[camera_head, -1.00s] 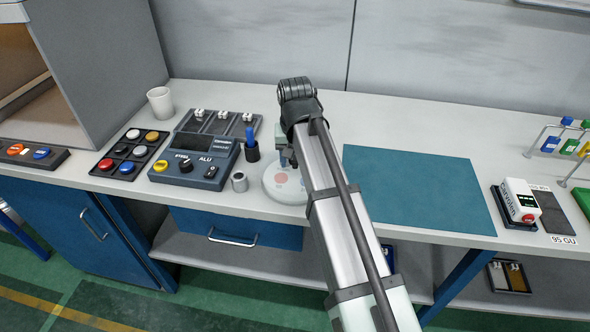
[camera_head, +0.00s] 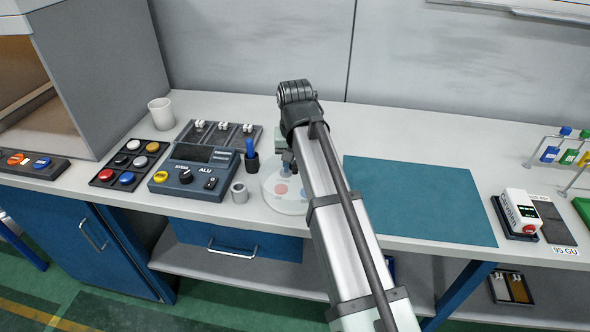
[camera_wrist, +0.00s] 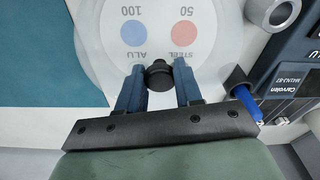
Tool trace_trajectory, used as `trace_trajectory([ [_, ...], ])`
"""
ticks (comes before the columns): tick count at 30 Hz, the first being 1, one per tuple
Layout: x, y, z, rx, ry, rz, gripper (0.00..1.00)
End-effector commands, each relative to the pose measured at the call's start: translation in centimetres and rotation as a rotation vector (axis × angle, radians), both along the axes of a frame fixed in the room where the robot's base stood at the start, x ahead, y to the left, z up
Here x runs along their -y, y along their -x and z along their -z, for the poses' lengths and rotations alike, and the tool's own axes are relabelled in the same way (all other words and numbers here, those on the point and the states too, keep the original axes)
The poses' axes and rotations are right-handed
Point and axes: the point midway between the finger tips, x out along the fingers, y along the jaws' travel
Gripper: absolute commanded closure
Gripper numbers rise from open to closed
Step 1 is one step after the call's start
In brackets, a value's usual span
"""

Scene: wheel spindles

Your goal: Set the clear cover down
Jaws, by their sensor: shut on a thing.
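The clear cover is a round see-through disc (camera_head: 272,201) with a dark knob (camera_wrist: 158,74) in its middle. In the wrist view the disc (camera_wrist: 98,40) fills the top centre, and a blue dot marked ALU 100 and a red dot marked STEEL 50 show through or on it. My gripper (camera_wrist: 157,82) is shut on the knob, with one finger on each side. In the head view my arm hides part of the disc and most of the gripper. I cannot tell whether the disc touches what is under it.
A metal cup (camera_head: 239,193), a dark pen holder (camera_head: 252,163) and a control box (camera_head: 190,168) stand close to the left of the cover. A teal mat (camera_head: 420,198) lies to the right, with bare surface. A white device (camera_head: 519,212) stands beyond it.

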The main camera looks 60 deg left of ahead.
Motion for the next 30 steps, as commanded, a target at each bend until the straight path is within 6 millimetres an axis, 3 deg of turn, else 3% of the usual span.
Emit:
trace_trajectory([
  [6,-0.1,-0.1,-3.9,0.001,-0.002,0.0,1.0],
  [12,-0.1,0.0,-6.6,0.001,-0.001,0.0,1.0],
  [21,0.1,-0.3,-8.0,0.0,0.0,0.004,1.0],
  [26,1.1,-2.6,-8.0,0.0,0.0,0.037,1.0],
  [30,2.9,-6.4,-8.1,0.001,-0.002,0.094,1.0],
])
